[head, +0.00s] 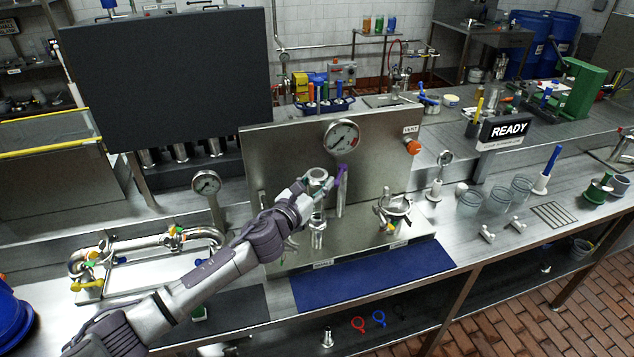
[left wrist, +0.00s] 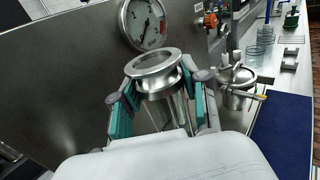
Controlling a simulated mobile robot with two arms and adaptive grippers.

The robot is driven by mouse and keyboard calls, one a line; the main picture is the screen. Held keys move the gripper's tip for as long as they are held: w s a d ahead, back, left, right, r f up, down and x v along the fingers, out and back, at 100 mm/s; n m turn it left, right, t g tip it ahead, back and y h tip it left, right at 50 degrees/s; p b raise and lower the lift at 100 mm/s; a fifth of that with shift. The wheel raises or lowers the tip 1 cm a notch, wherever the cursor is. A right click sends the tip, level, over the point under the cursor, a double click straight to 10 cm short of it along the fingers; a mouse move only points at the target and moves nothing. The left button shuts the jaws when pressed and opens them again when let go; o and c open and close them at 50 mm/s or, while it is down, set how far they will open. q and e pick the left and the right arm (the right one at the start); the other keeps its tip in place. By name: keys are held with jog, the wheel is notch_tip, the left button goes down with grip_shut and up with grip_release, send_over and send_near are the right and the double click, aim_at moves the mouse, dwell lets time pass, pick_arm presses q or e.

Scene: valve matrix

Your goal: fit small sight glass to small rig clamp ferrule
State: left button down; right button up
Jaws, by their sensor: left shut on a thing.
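My left gripper (head: 306,187) reaches in from the left and is shut on a short, round steel piece, seemingly the small sight glass (head: 318,175). In the left wrist view the teal finger pads (left wrist: 160,88) grip the sight glass (left wrist: 155,64) on both sides, its flanged round end towards the camera. A short upright steel fitting, likely the small rig clamp ferrule (head: 318,238), stands on the rig base just below the held piece. The fingers partly cover the space between them, so I cannot tell whether they touch. My right gripper is not in view.
The steel rig panel with a pressure gauge (head: 341,137) stands close behind the gripper. A steel pot-like fitting (head: 393,207) stands to the right. A pipe assembly (head: 150,243) lies at left. The blue mat (head: 375,277) in front is clear.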

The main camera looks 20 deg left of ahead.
pick_arm(q)
jog(key=shift+r, duration=0.1)
jog(key=c, duration=0.5)
grip_release()
